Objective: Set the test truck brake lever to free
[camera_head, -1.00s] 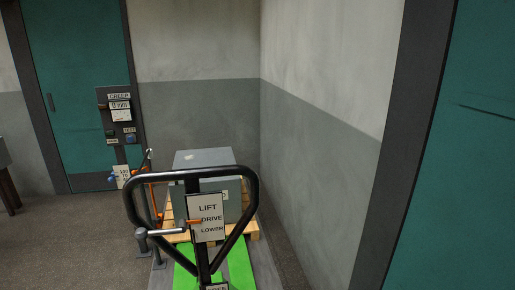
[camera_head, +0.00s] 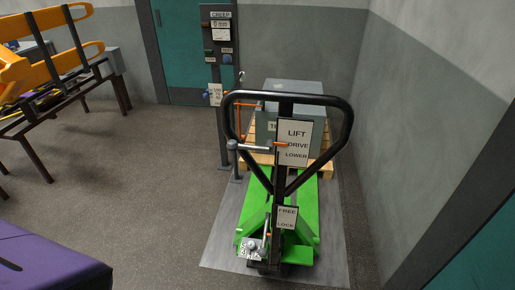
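The green pallet truck (camera_head: 308,213) stands on a grey floor plate, its black loop handle (camera_head: 345,125) facing me. A FREE / LOCK plate (camera_head: 287,217) sits low on its mast, FREE above LOCK. A thin pale lever-like part (camera_head: 265,243) shows left of that plate, near the truck's base; I cannot tell for sure whether it is the brake lever or which mark it stands at. Higher up is a LIFT / DRIVE / LOWER plate (camera_head: 297,133), with an orange lever (camera_head: 281,144) by DRIVE. Neither of my grippers is in view.
A grey block on a wooden pallet (camera_head: 328,170) is behind the handle. A wall is close on the right. An orange rack (camera_head: 80,60) is far left, a purple-topped surface (camera_head: 45,255) front left. Floor between is open.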

